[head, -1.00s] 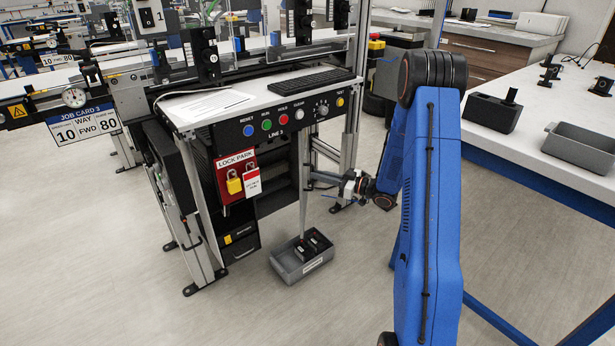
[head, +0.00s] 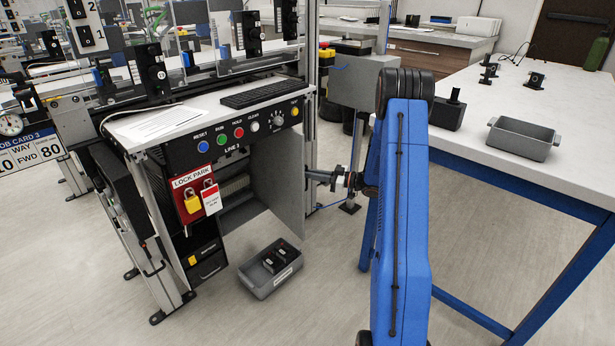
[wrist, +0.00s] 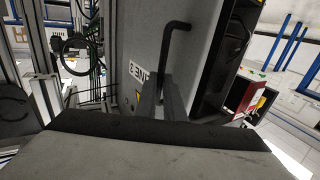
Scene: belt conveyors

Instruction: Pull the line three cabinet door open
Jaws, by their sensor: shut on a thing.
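The line three cabinet door (head: 284,172) stands swung out from the cabinet below the LINE 3 panel (head: 245,132), its inner face showing in the head view. The cabinet interior (head: 234,188) is open to view. My gripper (head: 309,177) is on the door's outer side, at the right. In the wrist view, the door's grey outer face (wrist: 136,45) carries a partly visible line label and a bent black handle (wrist: 174,45). My gripper (wrist: 165,105) is shut on the handle's lower part; the exact contact is partly hidden.
A grey bin (head: 270,270) with black items sits on the floor before the cabinet. A red lock park board (head: 196,200) hangs left of the opening. A white bench (head: 470,160) stands at right.

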